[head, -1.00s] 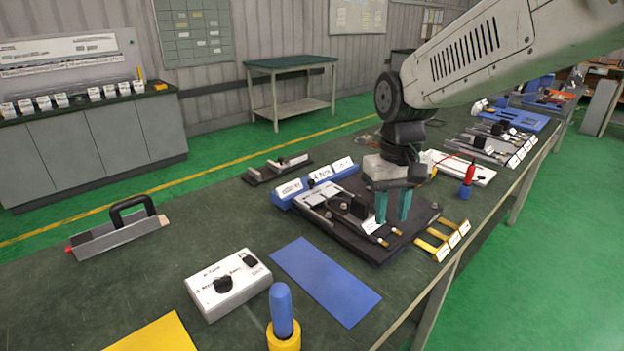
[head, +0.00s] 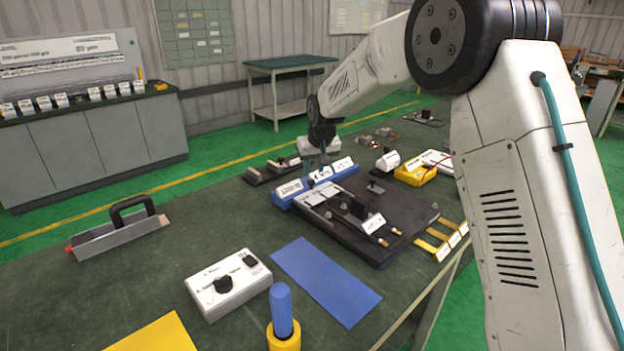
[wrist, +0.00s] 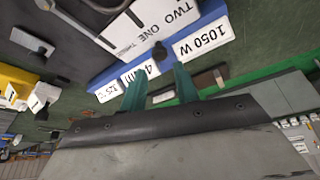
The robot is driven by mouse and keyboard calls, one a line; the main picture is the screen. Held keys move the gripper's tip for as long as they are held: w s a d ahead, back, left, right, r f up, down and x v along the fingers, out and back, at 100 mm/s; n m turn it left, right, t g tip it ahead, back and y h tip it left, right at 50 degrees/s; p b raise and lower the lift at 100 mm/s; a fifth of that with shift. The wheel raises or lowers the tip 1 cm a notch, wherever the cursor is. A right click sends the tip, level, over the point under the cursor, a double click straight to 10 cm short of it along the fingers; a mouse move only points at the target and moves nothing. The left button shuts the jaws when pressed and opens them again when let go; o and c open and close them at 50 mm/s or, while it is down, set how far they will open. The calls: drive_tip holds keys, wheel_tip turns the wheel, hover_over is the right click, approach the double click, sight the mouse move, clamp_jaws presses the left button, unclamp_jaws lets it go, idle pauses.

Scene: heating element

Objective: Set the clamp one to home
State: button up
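The black fixture board (head: 410,202) lies on the bench and carries a light plate, black clamp blocks (head: 357,206) and brass-tipped rods. In the wrist view a white label (wrist: 160,24) reads "TWO" and "ONE"; I cannot tell which clamp part is clamp one. My gripper (head: 324,164) is at the far left edge of the board, over the blue block (head: 284,200) with white labels. In the wrist view its two teal fingers (wrist: 160,70) are apart with nothing between them. A small black knob (wrist: 160,50) shows just beyond the fingertips.
A white control box (head: 228,284), a blue mat (head: 325,280) and a blue-handled tool in a yellow holder (head: 282,318) are at the front. Yellow labelled brackets (head: 440,240) lie right of the board. A dark metal part (head: 270,172) lies behind the blue block.

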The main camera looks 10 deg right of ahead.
sight(311, 181)
drive_tip(key=x, duration=0.6)
drive_tip(key=shift+s, duration=0.1)
